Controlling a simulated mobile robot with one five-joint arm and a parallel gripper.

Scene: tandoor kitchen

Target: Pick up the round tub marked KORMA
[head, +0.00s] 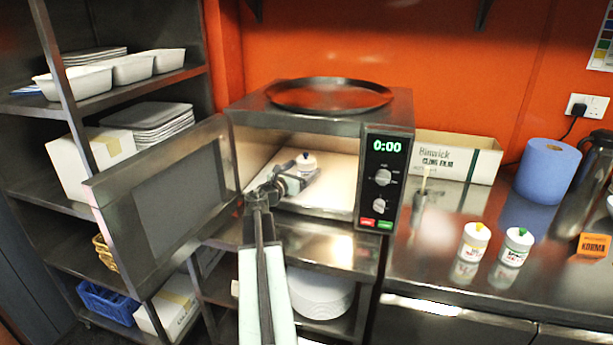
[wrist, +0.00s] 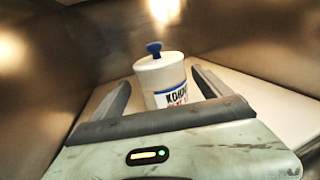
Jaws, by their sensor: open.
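The round tub marked KORMA (wrist: 160,76) is white with a blue rim band and a blue knob on its lid. It stands upright inside the open microwave. In the head view the tub (head: 306,163) shows just beyond my gripper (head: 287,182). In the wrist view my gripper (wrist: 162,98) is open, with one finger on each side of the tub. Its lower part is partly hidden by the gripper body. I cannot tell whether either finger touches it.
The microwave door (head: 165,190) hangs open at the left. The microwave's control panel (head: 382,175) borders the opening at the right. Two small tubs, yellow-lidded (head: 474,243) and green-lidded (head: 516,246), stand on the counter near an orange KORMA sign (head: 593,244).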

